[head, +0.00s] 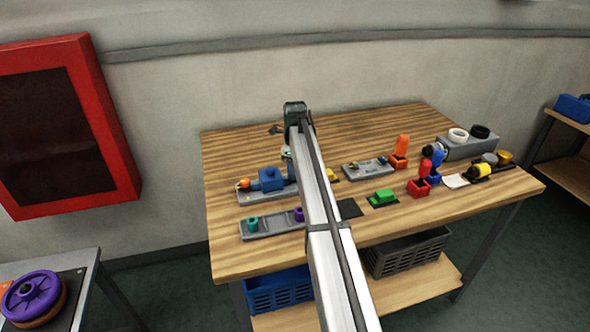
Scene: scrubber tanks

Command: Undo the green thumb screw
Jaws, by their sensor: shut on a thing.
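My gripper (287,153) is at the far end of my arm, low behind the blue pump-like unit (270,180). It is small and partly hidden by my arm. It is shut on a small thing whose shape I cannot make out. A green-teal knob (253,223) stands upright at the left end of a grey plate, apart from my gripper. A purple knob (299,214) stands at the plate's other end, partly behind my arm. A bright green block (384,195) lies on a dark pad right of my arm. I cannot tell which green part is the thumb screw.
Right of my arm on the wooden table (365,125) are a grey tray (367,168), orange (401,150) and red (419,182) holders, and a grey block (467,146) with rings. The table's back is mostly clear. A red cabinet (95,120) hangs left.

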